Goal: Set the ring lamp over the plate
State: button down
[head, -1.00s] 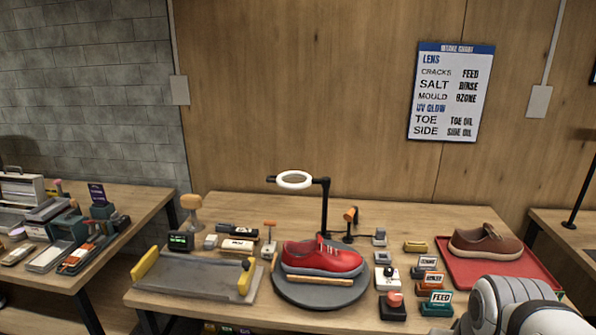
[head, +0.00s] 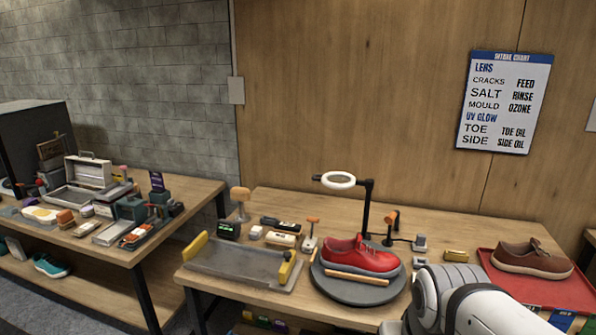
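The ring lamp (head: 339,181) has a white ring head on a black post that stands behind the round plate. Its ring hangs above the plate's back left part, higher than the shoe. The dark round plate (head: 345,291) lies on the table and bears a red sneaker (head: 362,256) and a light wooden strip (head: 357,278). My arm shows at the lower right as a white and grey link, in front of the table. My gripper is out of the picture.
A grey tray with yellow ends (head: 240,268) lies left of the plate. Small tools and blocks stand behind it. A brown shoe (head: 531,258) rests on a red mat (head: 560,292) at right. A wall chart (head: 505,103) hangs above. A second table (head: 190,195) stands at left.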

aim_at(368, 184)
jog(key=u, duration=0.05)
jog(key=i, duration=1)
jog(key=u, duration=0.05)
